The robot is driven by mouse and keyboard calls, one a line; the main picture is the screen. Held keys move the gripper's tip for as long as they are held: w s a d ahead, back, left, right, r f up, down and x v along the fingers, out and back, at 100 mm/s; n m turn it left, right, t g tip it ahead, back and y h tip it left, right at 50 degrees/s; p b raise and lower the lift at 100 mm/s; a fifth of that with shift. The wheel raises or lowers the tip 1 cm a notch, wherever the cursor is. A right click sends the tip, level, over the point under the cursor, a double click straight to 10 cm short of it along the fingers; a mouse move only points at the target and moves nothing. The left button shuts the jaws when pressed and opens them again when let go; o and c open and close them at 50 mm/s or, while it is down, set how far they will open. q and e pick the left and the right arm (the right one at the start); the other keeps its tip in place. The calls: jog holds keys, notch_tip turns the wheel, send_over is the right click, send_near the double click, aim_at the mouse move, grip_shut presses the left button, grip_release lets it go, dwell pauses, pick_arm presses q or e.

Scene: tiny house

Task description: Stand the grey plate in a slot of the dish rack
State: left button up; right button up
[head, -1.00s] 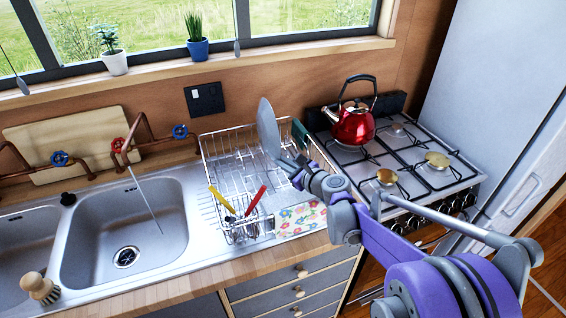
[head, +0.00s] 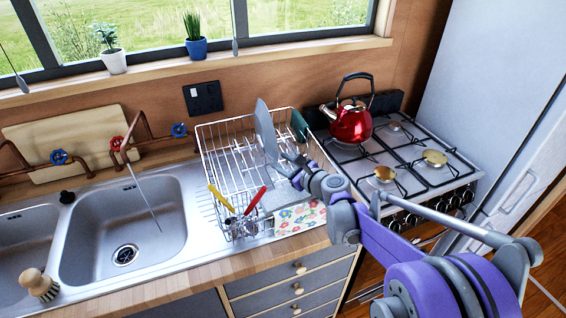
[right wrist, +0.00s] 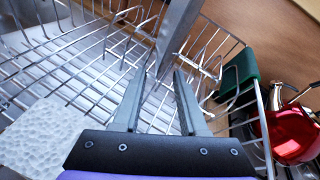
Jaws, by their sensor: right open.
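The grey plate (head: 264,128) stands nearly upright, edge-on, inside the wire dish rack (head: 203,152), toward its right part. It also shows in the right wrist view (right wrist: 180,28) as a grey band between the wires. My right gripper (head: 288,160) is at the plate's near side, low over the rack. In the right wrist view its two fingers (right wrist: 166,78) are apart, with the plate just past their tips. Whether they touch the plate, and how its lower edge sits in the wires, I cannot tell. My left gripper is out of view.
Yellow- and red-handled utensils (head: 253,202) stand in the rack's front holder beside a floral cloth (head: 310,217). A green item (right wrist: 240,74) hangs at the rack's right side. A red kettle (head: 352,122) is on the stove to the right. The sink (head: 125,215) is to the left.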

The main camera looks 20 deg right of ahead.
jog(key=shift+s+a+f, duration=0.1)
jog(key=shift+s+f, duration=0.3)
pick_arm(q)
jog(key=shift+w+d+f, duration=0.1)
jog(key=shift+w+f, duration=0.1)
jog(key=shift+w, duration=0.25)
pick_arm(e)
jog(key=v, duration=0.6)
jog(key=r+v, duration=0.1)
jog(key=v, duration=0.3)
jog(key=shift+w+d, duration=0.15)
jog(key=shift+d, duration=0.1)
